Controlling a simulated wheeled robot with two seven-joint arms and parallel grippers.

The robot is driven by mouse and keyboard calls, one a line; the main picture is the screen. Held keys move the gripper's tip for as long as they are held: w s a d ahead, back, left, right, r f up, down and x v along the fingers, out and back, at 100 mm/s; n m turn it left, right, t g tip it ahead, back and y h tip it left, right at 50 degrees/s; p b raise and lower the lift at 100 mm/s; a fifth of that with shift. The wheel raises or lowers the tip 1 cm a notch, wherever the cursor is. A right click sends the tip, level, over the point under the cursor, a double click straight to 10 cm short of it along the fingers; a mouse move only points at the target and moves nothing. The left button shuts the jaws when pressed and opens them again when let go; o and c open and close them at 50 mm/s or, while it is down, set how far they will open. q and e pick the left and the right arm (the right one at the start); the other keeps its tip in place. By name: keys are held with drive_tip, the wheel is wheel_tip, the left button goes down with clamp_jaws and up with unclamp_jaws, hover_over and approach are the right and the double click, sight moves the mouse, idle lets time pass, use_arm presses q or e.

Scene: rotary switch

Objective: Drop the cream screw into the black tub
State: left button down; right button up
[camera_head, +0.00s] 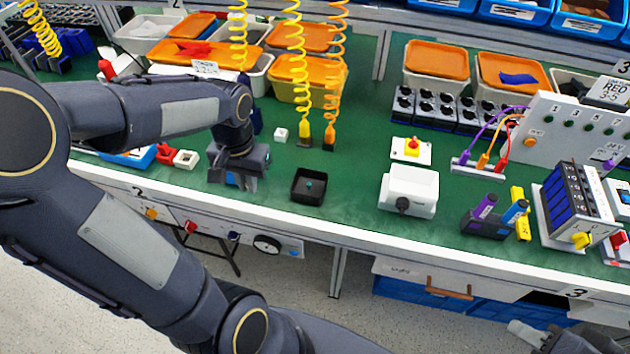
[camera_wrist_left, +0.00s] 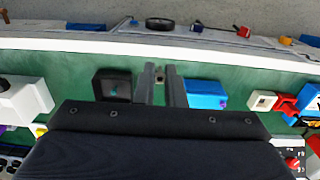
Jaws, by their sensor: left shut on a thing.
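The black tub (camera_head: 295,196) stands on the green bench with a small teal piece (camera_head: 309,184) inside. It also shows in the left wrist view (camera_wrist_left: 101,92), left of the fingers. My left gripper (camera_head: 234,184) points down, just left of the tub in the head view. In the left wrist view its fingers (camera_wrist_left: 160,84) are close together around a small pale piece (camera_wrist_left: 160,74), which looks like the cream screw and is mostly hidden. It is beside the tub, not over it. My right gripper (camera_head: 562,340) is partly in view at the lower right; its fingers are unclear.
A white box with a dark knob (camera_head: 410,185) stands right of the tub. A blue box (camera_wrist_left: 204,92) is close to the other side of my left fingers. Coiled yellow cables (camera_head: 297,70) hang behind. Green bench is bare between tub and white box.

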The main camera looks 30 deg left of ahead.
use_arm(q)
drive_tip(key=w+d+f, duration=0.2)
drive_tip(key=w+f, duration=0.1)
drive_tip(key=w+d+f, duration=0.2)
drive_tip(key=w+f, duration=0.1)
drive_tip(key=w, duration=0.1)
drive_tip(key=w+d+f+p, duration=0.1)
drive_tip(key=w+d+f, duration=0.1)
drive_tip(key=w+f, duration=0.1)
drive_tip(key=shift+w+d, duration=0.3)
drive_tip(key=shift+w, duration=0.25)
drive_tip(key=shift+w+d+f, duration=0.15)
drive_tip(key=shift+w+f, duration=0.05)
drive_tip(key=shift+f, duration=0.1)
drive_tip(key=shift+w+f, duration=0.1)
drive_tip(key=shift+f, duration=1.5)
drive_tip(key=shift+f, duration=0.2)
drive_tip(key=c, duration=1.5)
unclamp_jaws()
drive_tip(key=shift+r, duration=0.1)
